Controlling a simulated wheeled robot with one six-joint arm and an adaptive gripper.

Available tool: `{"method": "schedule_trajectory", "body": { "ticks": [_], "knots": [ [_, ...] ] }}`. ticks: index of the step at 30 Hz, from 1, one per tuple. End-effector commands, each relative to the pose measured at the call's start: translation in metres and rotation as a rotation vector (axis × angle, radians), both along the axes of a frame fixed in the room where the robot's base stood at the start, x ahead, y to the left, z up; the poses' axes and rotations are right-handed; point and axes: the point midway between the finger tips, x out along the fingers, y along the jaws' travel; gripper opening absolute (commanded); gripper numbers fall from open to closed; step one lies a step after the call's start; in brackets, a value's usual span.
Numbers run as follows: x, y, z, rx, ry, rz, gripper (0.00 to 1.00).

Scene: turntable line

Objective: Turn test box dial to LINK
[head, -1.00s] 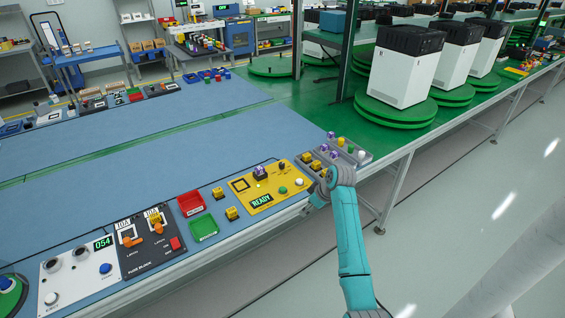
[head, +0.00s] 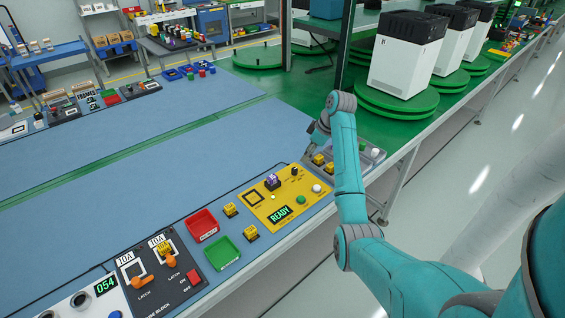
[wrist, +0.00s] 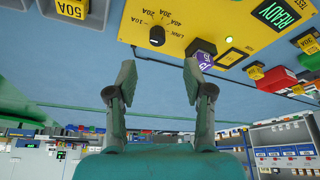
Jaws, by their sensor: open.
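The yellow test box (head: 265,218) lies on the blue bench, its green display reading READY. Its black dial (head: 294,172) is near the far right corner. In the wrist view, which is upside down, the dial (wrist: 157,35) is ringed by LINK, 10A, 20A, 30A and 40A labels; its exact setting is unclear. A purple fuse (head: 271,181) sits in the box's black socket and also shows in the wrist view (wrist: 205,60). My gripper (wrist: 160,70) is open and empty, its fingers apart and clear of the dial. In the head view my arm partly hides it.
A grey tray (head: 377,158) with yellow fuses stands right of the box, partly behind my arm. A red bin (head: 202,225), a green bin (head: 222,253) and two yellow fuses stand to the left, before the black fuse block (head: 160,272). The blue bench behind the box is clear.

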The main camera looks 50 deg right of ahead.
Motion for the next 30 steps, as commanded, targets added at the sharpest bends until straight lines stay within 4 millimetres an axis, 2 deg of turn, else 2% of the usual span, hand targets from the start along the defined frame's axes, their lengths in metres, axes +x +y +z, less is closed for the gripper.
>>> {"method": "schedule_trajectory", "body": {
  "ticks": [3,7,21,30],
  "knots": [
    [-0.002,-0.004,0.004,0.004,0.005,0.004,0.52],
    [0.001,-0.003,-0.004,0.005,0.005,0.006,0.52],
    [0.03,0.005,-0.075,0.005,0.005,0.006,0.52],
    [0.037,0.006,-0.093,0.003,0.004,0.005,0.52]
  ]
}}
